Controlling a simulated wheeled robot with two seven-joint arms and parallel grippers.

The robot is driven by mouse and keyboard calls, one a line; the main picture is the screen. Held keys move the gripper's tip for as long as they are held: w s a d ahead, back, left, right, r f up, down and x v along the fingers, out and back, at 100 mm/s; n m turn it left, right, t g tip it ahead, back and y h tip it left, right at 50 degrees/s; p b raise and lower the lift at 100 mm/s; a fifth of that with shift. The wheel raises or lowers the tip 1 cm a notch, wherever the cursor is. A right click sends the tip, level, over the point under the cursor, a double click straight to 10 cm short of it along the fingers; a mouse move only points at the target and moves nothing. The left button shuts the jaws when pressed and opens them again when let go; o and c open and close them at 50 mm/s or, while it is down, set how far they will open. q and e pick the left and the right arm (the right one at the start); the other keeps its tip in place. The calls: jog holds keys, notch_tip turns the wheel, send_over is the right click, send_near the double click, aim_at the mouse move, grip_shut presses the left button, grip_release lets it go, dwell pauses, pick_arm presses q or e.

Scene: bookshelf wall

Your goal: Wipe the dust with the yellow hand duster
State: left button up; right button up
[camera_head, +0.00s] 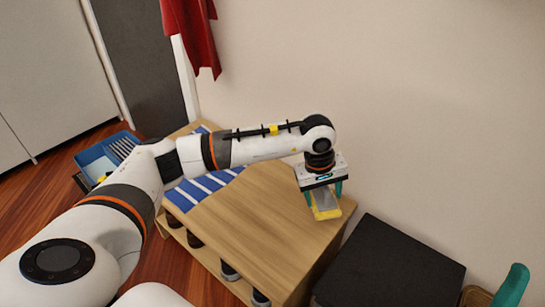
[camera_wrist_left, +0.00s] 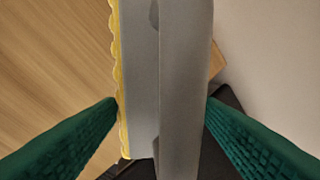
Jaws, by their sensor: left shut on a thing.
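My left gripper (camera_head: 324,200) is over the right end of the wooden shoe bench (camera_head: 262,228), near the wall. Its green fingers are shut on the yellow hand duster (camera_head: 326,213), which has a grey back and handle. In the left wrist view the duster's grey handle (camera_wrist_left: 186,90) stands between the two fingers, with its scalloped yellow edge on the left side. The duster is at or just above the bench top; I cannot tell if it touches. I cannot make out any dust. My right gripper is not in view.
A blue-and-white striped cloth (camera_head: 205,187) lies on the bench's left part, partly behind my arm. Shoes (camera_head: 230,271) sit underneath. A black box (camera_head: 385,268) stands right of the bench. A blue tray (camera_head: 108,155) is at the left. Red cloth (camera_head: 198,35) hangs above.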

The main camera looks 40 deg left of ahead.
pick_arm(q)
jog(key=shift+r+p, duration=0.3)
jog(key=shift+r, duration=0.65)
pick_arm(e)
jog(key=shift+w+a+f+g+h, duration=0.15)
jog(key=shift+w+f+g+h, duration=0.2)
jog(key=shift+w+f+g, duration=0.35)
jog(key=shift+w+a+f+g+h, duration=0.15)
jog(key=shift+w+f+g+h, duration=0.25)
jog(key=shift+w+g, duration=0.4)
